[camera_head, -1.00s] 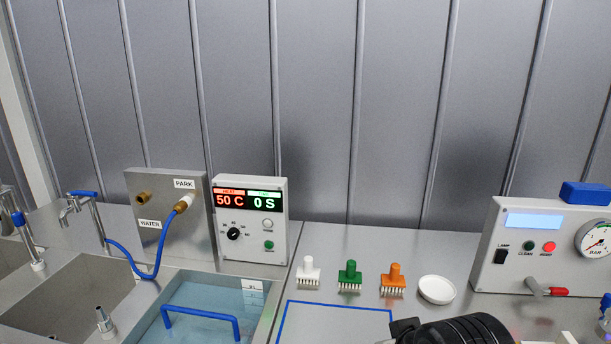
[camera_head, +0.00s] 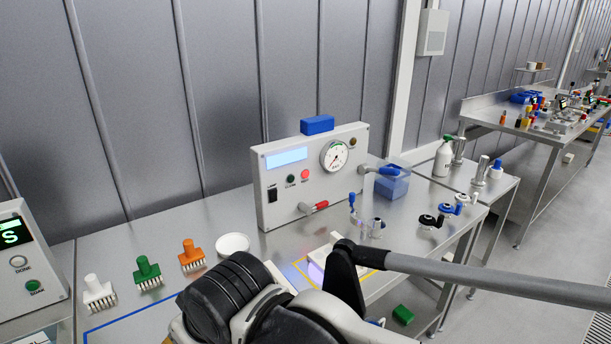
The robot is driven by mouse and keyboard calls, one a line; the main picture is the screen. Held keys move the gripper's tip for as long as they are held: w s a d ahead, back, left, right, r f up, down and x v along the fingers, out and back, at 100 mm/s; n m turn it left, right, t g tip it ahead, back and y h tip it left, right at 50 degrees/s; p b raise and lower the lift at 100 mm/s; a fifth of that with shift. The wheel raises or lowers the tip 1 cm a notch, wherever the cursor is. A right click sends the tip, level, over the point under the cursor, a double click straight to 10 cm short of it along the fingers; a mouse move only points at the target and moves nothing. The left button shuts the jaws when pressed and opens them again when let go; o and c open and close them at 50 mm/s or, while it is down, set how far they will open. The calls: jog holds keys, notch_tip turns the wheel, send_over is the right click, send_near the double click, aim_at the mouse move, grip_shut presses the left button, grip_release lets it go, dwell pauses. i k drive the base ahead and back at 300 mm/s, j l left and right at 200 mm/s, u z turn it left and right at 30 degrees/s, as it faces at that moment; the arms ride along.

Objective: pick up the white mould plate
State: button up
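A pale, flat white piece (camera_head: 318,256) lies on the bench inside a yellow outline, in front of the grey gauge panel. It looks like the white mould plate, but my arm covers part of it and I cannot tell its full shape. A violet glow shows on its left side. My dark arm links cross the lower middle of the view. My gripper's fingertips do not show.
White (camera_head: 98,291), green (camera_head: 147,272) and orange (camera_head: 191,254) pronged tools and a round white dish (camera_head: 232,243) stand at left. The gauge panel (camera_head: 310,178) stands behind. A blue container (camera_head: 391,184) and black-and-blue fittings (camera_head: 430,221) are at right.

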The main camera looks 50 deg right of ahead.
aim_at(318, 257)
jog(key=z, duration=1.8)
jog(key=l, duration=0.8)
jog(key=k+l+u, duration=0.1)
jog(key=l, duration=0.7)
jog(key=k+l, duration=0.1)
jog(key=l, duration=0.7)
